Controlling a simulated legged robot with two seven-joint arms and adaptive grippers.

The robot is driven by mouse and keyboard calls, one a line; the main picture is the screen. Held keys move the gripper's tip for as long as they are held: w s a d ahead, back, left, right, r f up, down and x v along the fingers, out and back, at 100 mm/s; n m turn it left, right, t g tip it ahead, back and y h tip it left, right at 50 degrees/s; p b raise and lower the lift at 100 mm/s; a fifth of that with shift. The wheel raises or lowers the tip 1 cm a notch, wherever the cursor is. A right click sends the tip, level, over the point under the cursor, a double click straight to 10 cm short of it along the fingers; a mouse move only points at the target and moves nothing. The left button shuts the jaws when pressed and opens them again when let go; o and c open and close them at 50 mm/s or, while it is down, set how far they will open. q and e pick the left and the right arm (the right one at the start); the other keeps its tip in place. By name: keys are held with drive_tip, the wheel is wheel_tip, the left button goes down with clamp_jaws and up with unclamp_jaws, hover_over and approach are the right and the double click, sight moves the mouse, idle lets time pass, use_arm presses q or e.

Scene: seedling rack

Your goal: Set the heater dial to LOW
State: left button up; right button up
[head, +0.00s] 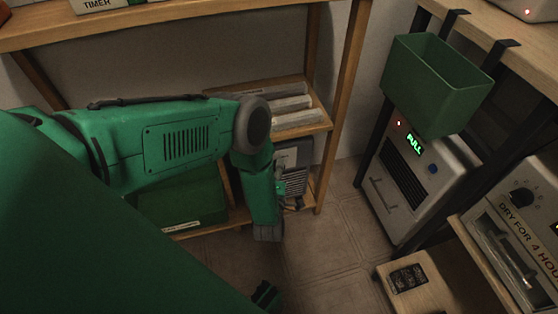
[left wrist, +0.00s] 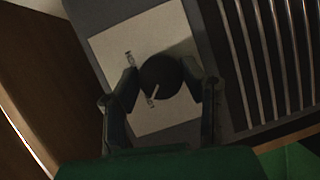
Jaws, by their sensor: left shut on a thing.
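The heater (head: 294,158) is a grey box with a slatted front on the low shelf, partly hidden behind my left arm. In the left wrist view its cream panel (left wrist: 115,48) carries a round black dial (left wrist: 162,74). The dial has a pale pointer line toward the lower left of that picture. A small pale label shows on the panel up and left of the dial, too small to read. My left gripper (left wrist: 163,84) has its two fingers on either side of the dial, shut on it. In the head view my left arm largely hides the fingers and the dial.
Metal slats (left wrist: 265,55) lie right of the panel. A green crate (head: 185,205) sits left of the heater. A green bin (head: 435,85) hangs over a white machine reading FULL (head: 425,170). A dryer (head: 520,225) stands at right.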

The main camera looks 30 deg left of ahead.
use_arm(q)
drive_tip(key=shift+s+f, duration=0.15)
drive_tip(key=shift+f, duration=0.05)
drive_tip(key=o, duration=1.1)
drive_tip(key=shift+a, duration=0.1)
drive_tip(key=shift+o, duration=0.2)
drive_tip(key=v, duration=1.2)
